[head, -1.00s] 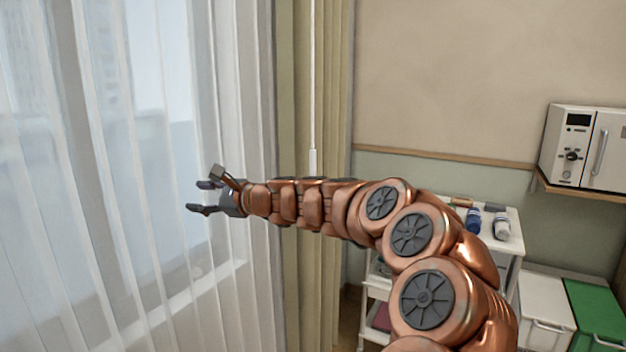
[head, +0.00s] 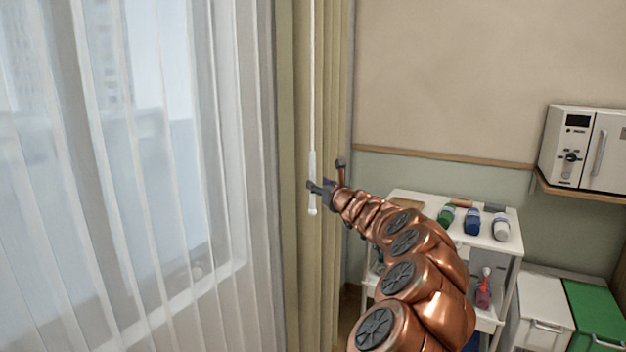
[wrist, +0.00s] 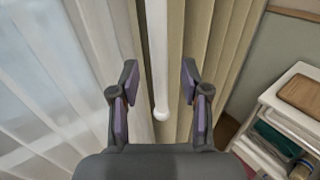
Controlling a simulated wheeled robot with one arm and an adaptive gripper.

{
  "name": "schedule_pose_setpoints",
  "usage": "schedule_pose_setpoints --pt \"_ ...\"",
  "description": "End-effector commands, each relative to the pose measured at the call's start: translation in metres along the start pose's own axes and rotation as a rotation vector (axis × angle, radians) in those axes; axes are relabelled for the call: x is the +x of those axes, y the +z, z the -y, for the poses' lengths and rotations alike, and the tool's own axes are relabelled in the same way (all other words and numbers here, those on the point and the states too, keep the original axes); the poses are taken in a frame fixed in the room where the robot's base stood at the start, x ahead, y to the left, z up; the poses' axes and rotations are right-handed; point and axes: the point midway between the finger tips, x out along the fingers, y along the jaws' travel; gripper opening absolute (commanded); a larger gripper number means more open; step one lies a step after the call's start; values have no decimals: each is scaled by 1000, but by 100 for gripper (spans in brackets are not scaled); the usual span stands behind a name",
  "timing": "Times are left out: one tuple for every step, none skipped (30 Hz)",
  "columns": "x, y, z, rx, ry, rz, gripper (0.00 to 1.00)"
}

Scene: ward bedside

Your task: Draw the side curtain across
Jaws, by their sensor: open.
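A beige side curtain (head: 338,70) hangs gathered in folds right of the window; it also shows in the wrist view (wrist: 222,50). A thin white wand (head: 313,165) hangs in front of it, with a rounded lower tip. My gripper (head: 314,187) is at the wand's lower part. In the wrist view my gripper (wrist: 160,76) is open, one finger on each side of the wand (wrist: 158,50). The wand hangs between the fingers with gaps on both sides, its tip nearer my palm. I cannot tell the exact depth between fingers and wand.
A sheer white curtain (head: 150,200) covers the window on the left. A white trolley (head: 415,198) with bottles on top stands right of the curtain, beside my arm. White and green bins (head: 597,310) and a wall-shelf appliance (head: 580,145) are farther right.

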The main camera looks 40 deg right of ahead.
Motion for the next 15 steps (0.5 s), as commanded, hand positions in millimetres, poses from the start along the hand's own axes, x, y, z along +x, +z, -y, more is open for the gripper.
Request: schedule_pose_setpoints --pt "5 1 0 -2 -1 -2 46" --pt "8 1 0 -3 0 -2 46" --pt "11 2 0 -4 0 -1 46" --pt "14 2 0 -4 0 -1 46" --pt "16 1 0 -4 0 -1 46" --pt "20 1 0 -3 0 0 46" --pt "23 1 0 -4 1 0 46" --pt "25 1 0 -4 1 0 46" --pt "28 2 0 -5 1 1 46" --pt "30 2 0 -5 1 1 46" --pt "33 2 -1 -5 2 1 46" --pt "35 2 -1 -4 2 1 46" --pt "37 2 -1 -4 2 1 46" --pt "39 2 -1 -3 3 0 46" --pt "41 1 -1 -3 3 0 46"
